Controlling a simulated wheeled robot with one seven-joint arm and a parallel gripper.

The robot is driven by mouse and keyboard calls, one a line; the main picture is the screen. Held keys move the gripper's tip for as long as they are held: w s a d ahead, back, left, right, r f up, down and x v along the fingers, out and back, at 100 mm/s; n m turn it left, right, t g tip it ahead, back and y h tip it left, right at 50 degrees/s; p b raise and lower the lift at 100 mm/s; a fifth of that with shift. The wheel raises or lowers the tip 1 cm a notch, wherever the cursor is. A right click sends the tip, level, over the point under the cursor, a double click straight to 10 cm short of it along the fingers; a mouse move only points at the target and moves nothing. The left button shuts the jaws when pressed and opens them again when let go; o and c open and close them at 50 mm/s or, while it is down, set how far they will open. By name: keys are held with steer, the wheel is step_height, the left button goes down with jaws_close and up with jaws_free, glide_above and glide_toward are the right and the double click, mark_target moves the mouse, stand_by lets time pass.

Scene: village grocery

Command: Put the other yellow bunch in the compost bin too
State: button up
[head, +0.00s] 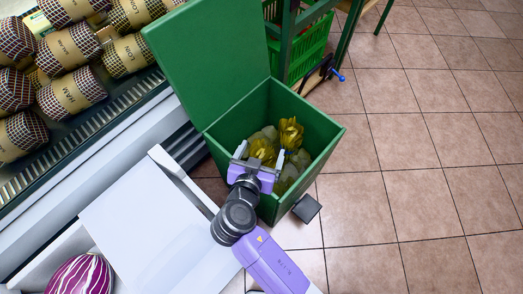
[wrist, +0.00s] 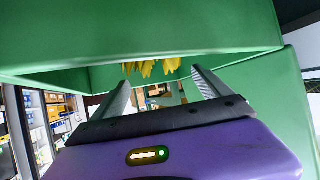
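The green compost bin (head: 322,128) stands open on the floor in the head view, its lid (head: 208,62) raised at the back left. Inside lie a yellow leafy bunch (head: 291,132) and a second yellow bunch (head: 262,151), among paler greenish lumps. My gripper (head: 261,155) is at the bin's front left, its fingers over the opening. The fingers are spread, with the second bunch showing between and beyond them. In the wrist view my gripper (wrist: 160,83) is open with nothing held, and yellow leaves (wrist: 152,68) show ahead, partly hidden by a green wall.
A white counter surface (head: 140,225) lies left of the bin, with a purple-and-white striped round thing (head: 80,275) at its near end. Netted packages (head: 72,90) fill a display at upper left. A green crate (head: 307,50) stands behind the bin. Tiled floor at right is clear.

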steer(key=shift+o, duration=0.7)
steer(key=shift+p+v, duration=0.65)
steer(key=shift+v, duration=3.25)
